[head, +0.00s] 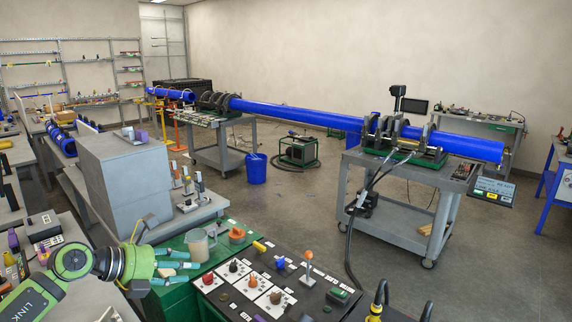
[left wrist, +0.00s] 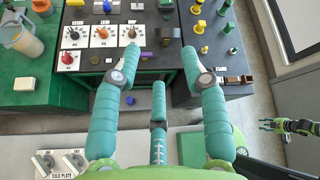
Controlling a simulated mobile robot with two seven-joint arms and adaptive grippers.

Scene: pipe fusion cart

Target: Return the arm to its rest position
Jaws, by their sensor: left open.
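My left arm (head: 40,290), bright green with a black joint, comes in from the lower left in the head view. Its left gripper (head: 185,268) has teal fingers, spread apart and empty, close to the green cabinet top and left of the black control panel. In the left wrist view the left gripper (left wrist: 162,55) has its fingers apart with nothing between them, pointing toward the panel's front edge. A small dark and green hand, seemingly my right gripper (left wrist: 270,125), shows at the right edge of that view; its finger state is too small to tell.
The black control panel (head: 262,290) carries knobs and an orange-topped lever (head: 309,268). A clear pitcher (head: 198,245) and an orange part (head: 237,235) stand near the left gripper. A grey cabinet (head: 125,185) rises behind. Open floor (head: 290,205) lies beyond.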

